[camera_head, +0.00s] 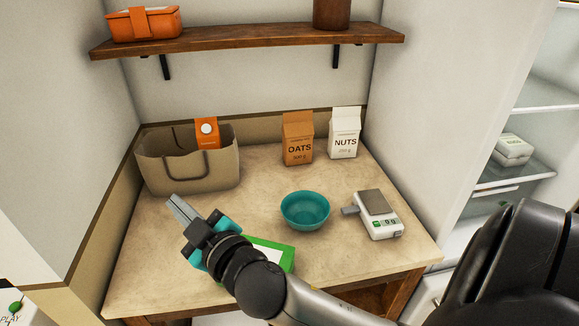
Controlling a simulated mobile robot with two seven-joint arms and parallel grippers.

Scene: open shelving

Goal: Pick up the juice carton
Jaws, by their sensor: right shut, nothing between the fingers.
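An orange carton with a white round mark (206,132), which looks like the juice carton, stands in the beige bag (180,172) at the back left of the counter. Its lower part is hidden by the bag. My right gripper (183,209) is shut and empty. It is in front of the bag, apart from the orange carton, with its fingers pointing to the upper left. My left gripper is not in view.
A green and white box (284,257) lies partly hidden behind my right arm. A teal bowl (305,210), a kitchen scale (378,214), an oats carton (298,139) and a nuts carton (344,134) stand on the counter (130,272). A wooden shelf (240,38) hangs above.

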